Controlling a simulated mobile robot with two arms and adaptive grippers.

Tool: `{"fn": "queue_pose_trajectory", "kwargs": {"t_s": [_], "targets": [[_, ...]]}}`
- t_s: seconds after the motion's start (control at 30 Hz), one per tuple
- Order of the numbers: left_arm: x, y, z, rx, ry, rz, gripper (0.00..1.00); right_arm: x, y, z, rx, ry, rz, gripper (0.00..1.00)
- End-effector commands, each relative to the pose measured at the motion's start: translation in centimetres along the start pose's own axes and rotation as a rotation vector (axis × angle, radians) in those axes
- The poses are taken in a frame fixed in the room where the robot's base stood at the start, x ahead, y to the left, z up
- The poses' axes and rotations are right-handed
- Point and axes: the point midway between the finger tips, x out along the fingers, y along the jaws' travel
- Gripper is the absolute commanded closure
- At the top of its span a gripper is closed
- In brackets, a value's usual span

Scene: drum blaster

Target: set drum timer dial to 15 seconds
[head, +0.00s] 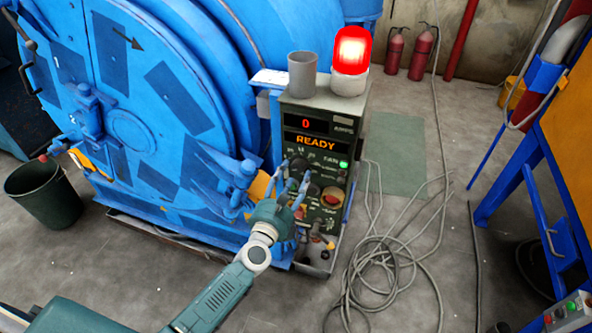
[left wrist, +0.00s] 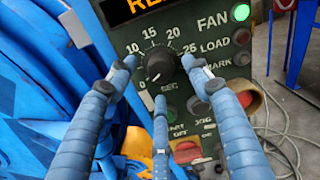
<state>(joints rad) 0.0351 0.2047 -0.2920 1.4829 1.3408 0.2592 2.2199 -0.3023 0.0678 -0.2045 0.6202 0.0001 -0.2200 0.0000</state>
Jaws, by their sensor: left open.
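The timer dial (left wrist: 159,66) is a round black knob on the dark green control panel (head: 335,160). Its printed scale shows 0, 10, 15, 20 and 25, with SEC below. A pale mark shows near the knob's lower left, towards the 0 side; the exact setting is hard to read. My right gripper is not in view.
The display (head: 306,123) reads 0, with READY below. A lit green button (left wrist: 240,12) sits by FAN. A red knob (head: 331,197) is lower right of the dial. The blue drum (head: 150,110) stands left; loose cables (head: 385,265) lie on the right floor.

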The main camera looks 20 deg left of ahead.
Motion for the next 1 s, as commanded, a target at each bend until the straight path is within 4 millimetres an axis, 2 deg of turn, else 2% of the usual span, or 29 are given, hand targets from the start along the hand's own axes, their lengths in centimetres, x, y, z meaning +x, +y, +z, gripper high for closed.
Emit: {"fn": "queue_pose_trajectory", "kwargs": {"t_s": [0.1,0.2,0.53,0.57,0.77,0.8,1.0], "targets": [[1.7,0.0,0.0,0.001,-0.001,-0.001,0.50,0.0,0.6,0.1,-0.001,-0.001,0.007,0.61],[2.5,0.0,0.0,0.002,0.000,0.000,0.50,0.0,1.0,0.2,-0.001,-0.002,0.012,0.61],[2.9,0.0,-0.1,0.002,0.001,0.000,0.50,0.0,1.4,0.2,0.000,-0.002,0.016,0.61],[2.9,0.0,-0.1,0.002,0.001,0.000,0.52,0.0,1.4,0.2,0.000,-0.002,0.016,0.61],[2.8,0.0,-0.1,0.002,0.001,0.000,0.92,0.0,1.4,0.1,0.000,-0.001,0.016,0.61],[2.9,0.0,0.0,0.002,0.000,0.000,0.94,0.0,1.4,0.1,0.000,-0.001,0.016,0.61],[2.9,0.0,0.1,0.008,-0.002,0.000,0.94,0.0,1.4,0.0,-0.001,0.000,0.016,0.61]]}}
